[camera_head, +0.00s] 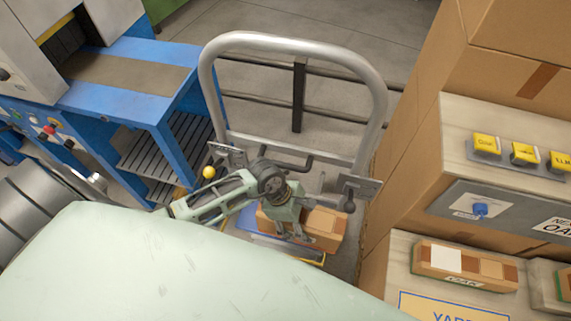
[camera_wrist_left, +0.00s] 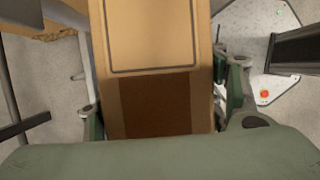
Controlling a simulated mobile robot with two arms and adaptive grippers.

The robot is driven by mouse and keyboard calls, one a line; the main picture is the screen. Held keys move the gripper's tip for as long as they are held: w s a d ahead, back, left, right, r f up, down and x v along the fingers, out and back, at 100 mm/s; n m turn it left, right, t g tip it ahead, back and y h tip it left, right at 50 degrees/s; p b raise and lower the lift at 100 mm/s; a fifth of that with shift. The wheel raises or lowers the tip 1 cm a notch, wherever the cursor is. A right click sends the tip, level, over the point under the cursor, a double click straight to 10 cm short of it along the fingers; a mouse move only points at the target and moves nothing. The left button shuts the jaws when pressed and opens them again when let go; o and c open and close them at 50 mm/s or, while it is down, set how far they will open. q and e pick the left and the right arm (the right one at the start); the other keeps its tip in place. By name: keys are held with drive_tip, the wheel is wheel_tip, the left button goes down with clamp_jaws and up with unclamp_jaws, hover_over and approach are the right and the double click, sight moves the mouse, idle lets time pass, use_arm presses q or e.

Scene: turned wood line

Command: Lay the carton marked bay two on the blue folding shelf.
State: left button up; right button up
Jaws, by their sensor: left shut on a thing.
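My left gripper (camera_head: 298,230) is shut on a brown carton (camera_head: 324,226), gripping it across its sides. The carton also fills the middle of the left wrist view (camera_wrist_left: 158,40), between the green fingers (camera_wrist_left: 160,100), with a dark brown band on its near end. No mark on it can be read. The blue folding shelf (camera_head: 262,241), with a yellow front edge, shows partly below the carton, at the foot of the grey tube frame. Whether the carton touches the shelf I cannot tell. The rest of the shelf is hidden by my arm and body. My right gripper is not in view.
The bent tube frame (camera_head: 290,45) rises behind the carton. A blue machine (camera_head: 130,85) stands at left. At right are stacked cardboard boxes (camera_head: 405,150), a ledge with yellow blocks (camera_head: 487,145), and another small carton (camera_head: 463,262) on a lower ledge.

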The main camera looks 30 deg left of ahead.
use_arm(q)
drive_tip(key=shift+w+a+f+p, duration=0.15)
drive_tip(key=shift+w+a+f, duration=0.35)
drive_tip(key=shift+a+f, duration=1.4)
drive_tip(key=shift+w+a+f+p, duration=0.2)
drive_tip(key=shift+w+a+f, duration=0.25)
drive_tip(key=shift+a+f, duration=1.45)
drive_tip(key=shift+w+a+f+p, duration=0.15)
drive_tip(key=shift+w+a+f, duration=0.35)
drive_tip(key=shift+a+f, duration=1.4)
drive_tip(key=shift+r, duration=0.1)
drive_tip(key=o, duration=1.5)
drive_tip(key=shift+s, duration=0.1)
drive_tip(key=shift+c, duration=0.2)
